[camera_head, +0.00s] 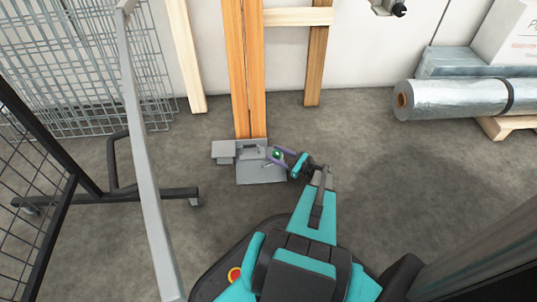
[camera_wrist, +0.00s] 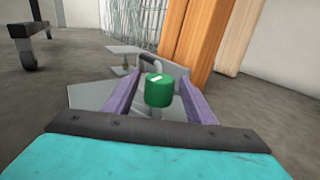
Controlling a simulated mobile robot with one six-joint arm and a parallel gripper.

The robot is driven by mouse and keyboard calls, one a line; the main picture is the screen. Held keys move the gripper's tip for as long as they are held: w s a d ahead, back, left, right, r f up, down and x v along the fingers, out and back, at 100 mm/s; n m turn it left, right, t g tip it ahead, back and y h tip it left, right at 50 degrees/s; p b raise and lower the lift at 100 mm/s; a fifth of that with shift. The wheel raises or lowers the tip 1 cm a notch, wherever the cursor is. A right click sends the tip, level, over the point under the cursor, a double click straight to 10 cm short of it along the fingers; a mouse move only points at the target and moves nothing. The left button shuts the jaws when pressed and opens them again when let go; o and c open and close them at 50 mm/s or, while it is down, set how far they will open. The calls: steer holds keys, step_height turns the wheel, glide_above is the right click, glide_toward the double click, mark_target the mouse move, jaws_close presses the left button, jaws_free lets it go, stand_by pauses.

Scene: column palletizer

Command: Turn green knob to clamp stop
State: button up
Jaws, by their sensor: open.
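The green knob (camera_wrist: 159,91) is a short cylinder with a white mark on its top, standing on a thin stem. In the head view it is a small green spot (camera_head: 277,154) at the grey metal stop (camera_head: 262,172), which sits on the floor at the foot of the orange wooden post. My gripper (camera_wrist: 158,88) is open, with one purple finger on each side of the knob. There seems to be a gap between the fingers and the knob; contact cannot be made out. A bent grey handle (camera_wrist: 150,62) rises behind the knob.
Orange wooden posts (camera_head: 245,70) stand just behind the stop. A grey rail (camera_head: 140,130) and a dark mesh frame on casters (camera_head: 195,202) are to the left. A wrapped roll (camera_head: 450,98) lies on a pallet at right. Floor between stop and roll is clear.

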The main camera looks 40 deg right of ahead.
steer(key=shift+b+x, duration=0.45)
steer(key=shift+x, duration=1.4)
jaws_close()
